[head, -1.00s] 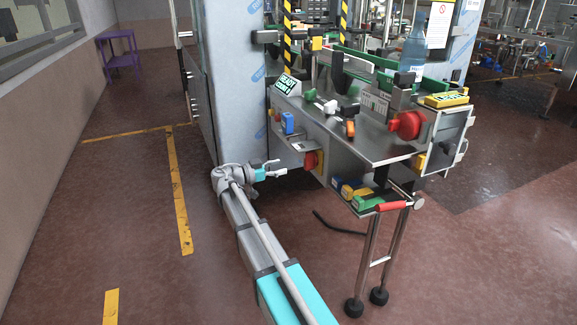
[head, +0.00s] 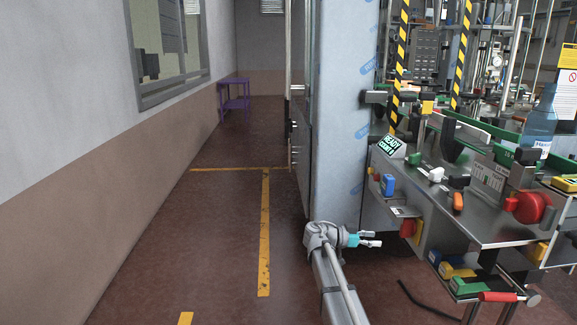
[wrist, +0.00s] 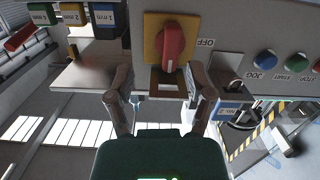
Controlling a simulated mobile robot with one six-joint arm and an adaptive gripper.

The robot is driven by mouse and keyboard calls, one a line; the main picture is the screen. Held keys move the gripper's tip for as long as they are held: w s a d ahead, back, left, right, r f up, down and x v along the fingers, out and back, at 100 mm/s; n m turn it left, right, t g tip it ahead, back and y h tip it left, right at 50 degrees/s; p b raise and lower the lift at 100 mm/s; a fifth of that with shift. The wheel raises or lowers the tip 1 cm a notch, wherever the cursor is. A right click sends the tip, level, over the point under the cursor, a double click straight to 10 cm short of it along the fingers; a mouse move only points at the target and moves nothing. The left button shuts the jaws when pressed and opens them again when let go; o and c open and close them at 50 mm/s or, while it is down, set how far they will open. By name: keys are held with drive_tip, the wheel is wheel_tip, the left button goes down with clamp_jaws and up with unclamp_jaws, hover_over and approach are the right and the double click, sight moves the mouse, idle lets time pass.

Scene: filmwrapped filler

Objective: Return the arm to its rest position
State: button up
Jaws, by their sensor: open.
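My gripper (head: 372,239) is open and empty, low in the head view, at the end of my arm (head: 338,285). It points right toward the front of the machine, beside a red switch on its lower panel (head: 407,228). In the wrist view my gripper (wrist: 158,88) shows two dark fingers spread apart. Beyond them is a red rotary switch (wrist: 174,45) on a yellow plate, marked OFF. I cannot tell whether the fingers touch anything; a gap seems to lie between them and the switch.
A tall wrapped cabinet (head: 340,110) rises behind the gripper. The floor with yellow lines (head: 265,230) is clear at left. A purple stand (head: 235,98) is far back.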

drive_tip(key=s+a+f+n+y, duration=0.2)
drive_tip(key=s+f+n+y, duration=0.6)
drive_tip(key=s+f, duration=0.45)
drive_tip(key=s+a+f+n+y, duration=0.3)
drive_tip(key=s+a+n+y, duration=0.55)
drive_tip(key=s+a, duration=0.2)
wheel_tip(320, 180, up, 30)
drive_tip(key=p, duration=3)
drive_tip(key=shift+s+d+f+g, duration=0.15)
drive_tip(key=shift+s+d+g, duration=0.1)
drive_tip(key=shift+s+g, duration=0.05)
